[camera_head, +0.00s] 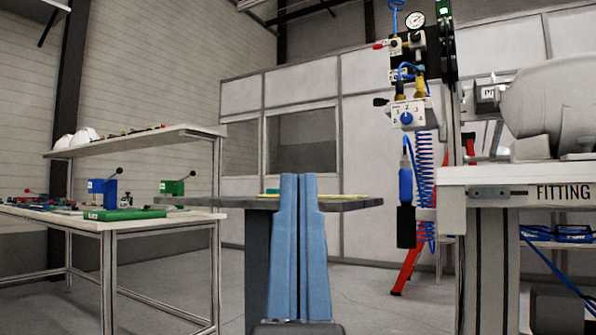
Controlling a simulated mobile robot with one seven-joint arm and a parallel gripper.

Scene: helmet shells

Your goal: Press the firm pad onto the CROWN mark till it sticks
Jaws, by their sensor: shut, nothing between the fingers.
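My gripper (299,178) stands upright in the lower middle, its two long blue fingers shut together with nothing between them. Behind its fingertips is a grey tabletop (230,203), seen almost edge-on. Thin yellow (345,196) and green items lie on it, too flat in this view to identify. I cannot make out the firm pad or the CROWN mark. A large pale rounded body (548,100), cut off by the right edge, sits above a bench. I cannot tell whether it is a helmet shell.
The bench marked FITTING (478,176) stands right. A pneumatic panel (408,75) with a coiled blue hose (424,170) hangs beside it. Left, a workbench (105,222) holds blue and green lever tools; white shells (75,138) sit on the shelf above. Bare floor shows between.

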